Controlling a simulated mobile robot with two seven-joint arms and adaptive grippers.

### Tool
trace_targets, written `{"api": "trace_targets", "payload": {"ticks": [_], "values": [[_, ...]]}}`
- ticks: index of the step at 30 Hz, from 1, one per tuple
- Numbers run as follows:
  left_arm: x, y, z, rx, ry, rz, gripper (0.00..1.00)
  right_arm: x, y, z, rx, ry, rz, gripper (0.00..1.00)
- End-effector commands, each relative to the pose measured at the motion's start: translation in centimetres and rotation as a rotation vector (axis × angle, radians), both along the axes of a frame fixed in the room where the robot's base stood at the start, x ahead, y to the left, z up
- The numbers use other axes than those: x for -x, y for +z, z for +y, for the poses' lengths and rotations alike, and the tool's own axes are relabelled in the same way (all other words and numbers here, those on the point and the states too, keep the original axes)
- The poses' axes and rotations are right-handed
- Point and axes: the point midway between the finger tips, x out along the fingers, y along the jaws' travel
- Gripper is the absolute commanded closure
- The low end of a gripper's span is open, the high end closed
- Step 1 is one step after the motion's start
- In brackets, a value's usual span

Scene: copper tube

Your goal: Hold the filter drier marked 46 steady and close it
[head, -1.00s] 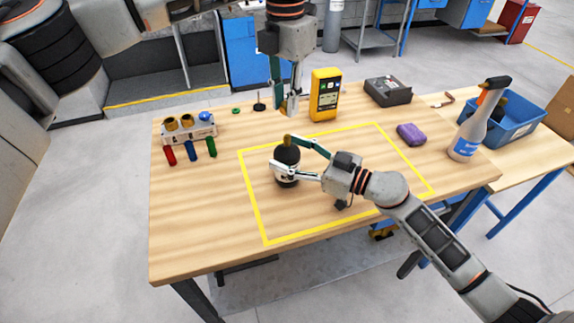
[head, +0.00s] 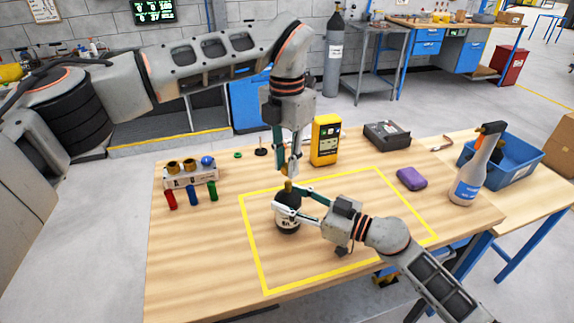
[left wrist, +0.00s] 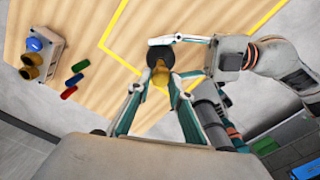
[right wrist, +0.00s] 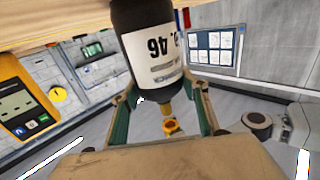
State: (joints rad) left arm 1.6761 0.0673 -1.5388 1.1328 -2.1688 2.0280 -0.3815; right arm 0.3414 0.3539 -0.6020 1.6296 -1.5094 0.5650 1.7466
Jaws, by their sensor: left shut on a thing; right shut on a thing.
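The filter drier (head: 288,222) is a black upright cylinder with a white label and a brass top fitting, inside the yellow outline. Its label reads 46, upside down, in the right wrist view (right wrist: 152,48). My right gripper (head: 282,206) is shut around its body from the right. I cannot tell whether its base touches the table. My left gripper (head: 290,172) points down just above the drier, shut on a small brass cap (left wrist: 159,78). The cap also shows close to the drier's fitting in the right wrist view (right wrist: 172,127); a small gap seems to separate them.
A rack (head: 190,179) with brass and blue pieces stands at the left, with red, blue and green cylinders before it. A yellow meter (head: 325,141), grey case (head: 387,137), purple block (head: 411,178), spray bottle (head: 472,175) and blue bin (head: 519,168) stand behind and right. The front table is clear.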

Motion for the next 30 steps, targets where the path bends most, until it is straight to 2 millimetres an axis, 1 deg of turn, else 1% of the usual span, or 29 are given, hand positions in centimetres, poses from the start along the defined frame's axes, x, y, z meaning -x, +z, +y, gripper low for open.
{"api": "trace_targets", "payload": {"ticks": [1,3,20,30], "values": [[0.0,-0.5,0.0,0.0,0.0,0.001,0.94,0.0,0.0,0.0,0.0,-0.001,0.0,0.94],[0.0,-1.0,0.0,0.0,0.001,0.0,0.94,0.0,0.0,0.0,0.0,0.0,0.0,0.94],[0.0,-1.2,0.0,0.0,0.0,0.0,0.94,0.0,0.0,0.0,0.001,-0.001,0.0,0.94],[0.0,-2.7,-0.1,0.0,0.0,0.001,0.94,0.0,0.0,0.0,0.001,-0.001,0.0,0.94]]}}
